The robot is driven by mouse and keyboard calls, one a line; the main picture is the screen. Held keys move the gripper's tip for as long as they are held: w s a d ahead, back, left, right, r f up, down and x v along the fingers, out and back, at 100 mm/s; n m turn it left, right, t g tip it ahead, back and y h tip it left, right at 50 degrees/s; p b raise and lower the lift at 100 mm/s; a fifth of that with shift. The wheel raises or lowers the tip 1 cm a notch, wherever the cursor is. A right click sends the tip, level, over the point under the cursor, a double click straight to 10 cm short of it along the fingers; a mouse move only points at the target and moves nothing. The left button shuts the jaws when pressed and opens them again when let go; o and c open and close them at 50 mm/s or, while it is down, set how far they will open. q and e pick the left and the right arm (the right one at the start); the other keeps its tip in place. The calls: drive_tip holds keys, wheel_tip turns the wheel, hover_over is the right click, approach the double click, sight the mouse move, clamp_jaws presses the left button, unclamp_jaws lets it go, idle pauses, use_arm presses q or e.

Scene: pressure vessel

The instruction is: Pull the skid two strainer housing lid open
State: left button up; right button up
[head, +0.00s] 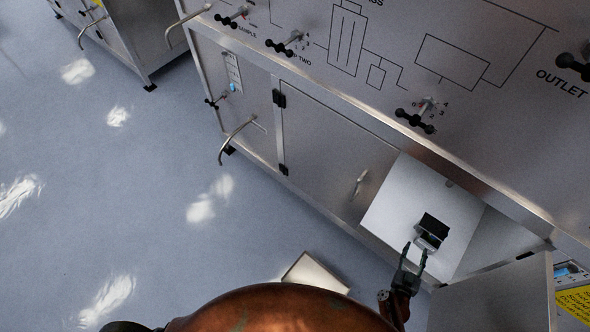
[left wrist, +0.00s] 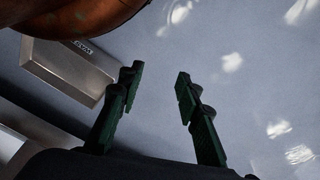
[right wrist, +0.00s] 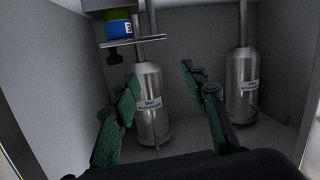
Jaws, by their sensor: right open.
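My right gripper (head: 413,257) is open and empty at the mouth of an open cabinet bay, just below a small dark-and-silver fixture (head: 432,232). In the right wrist view the open fingers (right wrist: 160,78) point into the bay, with a labelled steel cylinder (right wrist: 151,105) between and beyond them. A second labelled cylinder (right wrist: 241,85) stands to the right. The labels are too small to read, and I cannot tell which part is the strainer housing lid. My left gripper (left wrist: 156,80) is open and empty over the floor.
A blue-and-green canister (right wrist: 118,26) sits on a small bracket at the bay's upper left. An open door (head: 495,300) stands at the bay's right. A closed door (head: 330,150) is to the left. A metal box (head: 315,273) is near my base; open floor (head: 120,200) lies left.

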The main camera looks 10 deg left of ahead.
sight(441, 236)
use_arm(q)
drive_tip(key=w+d+r+b, duration=0.2)
drive_tip(key=w+r+b, duration=0.15)
drive_tip(key=b, duration=1.05)
use_arm(e)
drive_tip(key=w+d+m+g+h, duration=0.1)
drive_tip(key=w+d+m+h, duration=0.1)
drive_tip(key=h, duration=0.1)
drive_tip(key=w+d+f+m+g+h, duration=0.1)
drive_tip(key=w+d+m+h, duration=0.1)
drive_tip(key=d+m+h, duration=0.1)
drive_tip(key=w+d+f+m+g+h, duration=0.1)
drive_tip(key=d+m+g+h, duration=0.1)
drive_tip(key=shift+w+d+f+m+h, duration=0.15)
drive_tip(key=shift+w+d+m+h, duration=0.15)
drive_tip(key=shift+w+m+h, duration=0.1)
drive_tip(key=b+x, duration=0.2)
drive_tip(key=x, duration=0.4)
drive_tip(key=shift+d+f+b, duration=0.1)
drive_tip(key=shift+b, duration=0.2)
use_arm(q)
drive_tip(key=w+d+f+t+h, duration=0.2)
drive_tip(key=w+d+f+t, duration=0.1)
drive_tip(key=w+d+f, duration=0.1)
drive_tip(key=shift+w+d+f+n, duration=0.2)
drive_tip(key=shift+w+f+n, duration=0.15)
drive_tip(key=shift+f, duration=0.15)
use_arm(e)
drive_tip(key=shift+w+d, duration=0.45)
drive_tip(key=shift+w, duration=0.05)
